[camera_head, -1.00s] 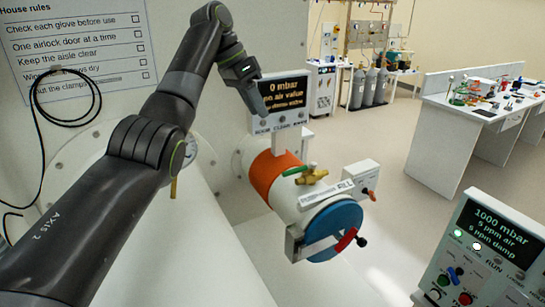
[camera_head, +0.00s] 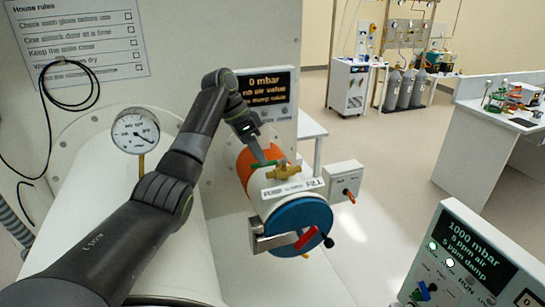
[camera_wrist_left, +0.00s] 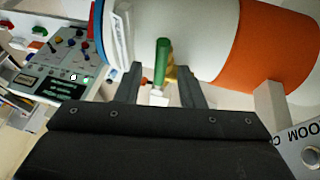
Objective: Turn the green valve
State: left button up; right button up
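The green valve has a green lever handle (camera_wrist_left: 162,55) and a brass body (camera_head: 286,172). It sits on top of the small cylindrical airlock with the orange band (camera_head: 245,168). My left gripper (camera_head: 262,160) is right at the valve in the head view and partly hides the green handle. In the left wrist view my left gripper (camera_wrist_left: 160,78) is open, with dark fingers either side of the green handle's line. The handle stands between or just beyond the fingertips; I cannot tell whether either finger touches it. My right gripper is not in view.
The airlock's blue door (camera_head: 300,215) with a red handle (camera_head: 306,238) faces front. A small switch box (camera_head: 343,180) is to its right. A display panel (camera_head: 265,92) stands behind the gripper. A round gauge (camera_head: 136,131) is at left, a control panel (camera_head: 470,260) at lower right.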

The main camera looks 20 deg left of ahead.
pick_arm(q)
jog(key=shift+s+d+f, duration=0.1)
jog(key=shift+d+f, duration=0.05)
jog(key=shift+f, duration=0.3)
jog(key=shift+a+f, duration=0.1)
jog(key=shift+a, duration=0.1)
grip_shut()
